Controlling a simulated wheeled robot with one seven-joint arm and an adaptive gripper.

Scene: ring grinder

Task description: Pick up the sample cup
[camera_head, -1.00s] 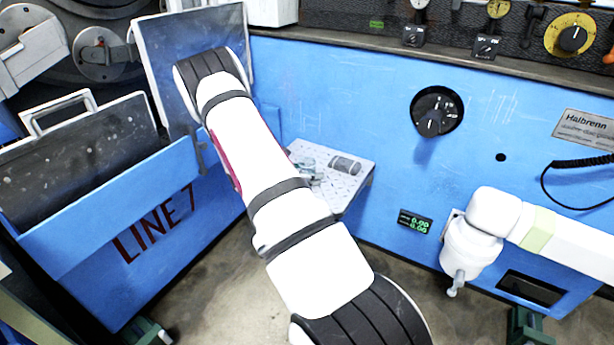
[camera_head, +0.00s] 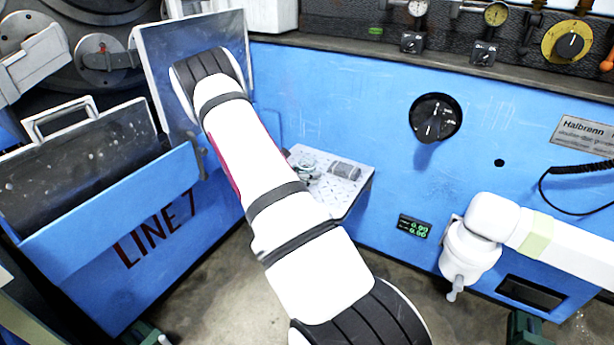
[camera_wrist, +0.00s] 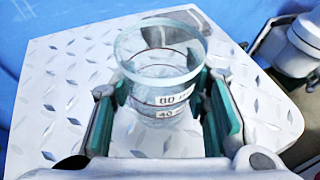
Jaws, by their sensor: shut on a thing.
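In the head view my arm hides most of the gripper, and only a small part of the gripper area (camera_head: 306,166) shows above the shelf (camera_head: 345,198).
A blue bin (camera_head: 165,235) marked LINE 7 stands at left. A white pipe with a spout (camera_head: 470,250) sticks out at right. The blue machine wall (camera_head: 330,90) rises behind the shelf.

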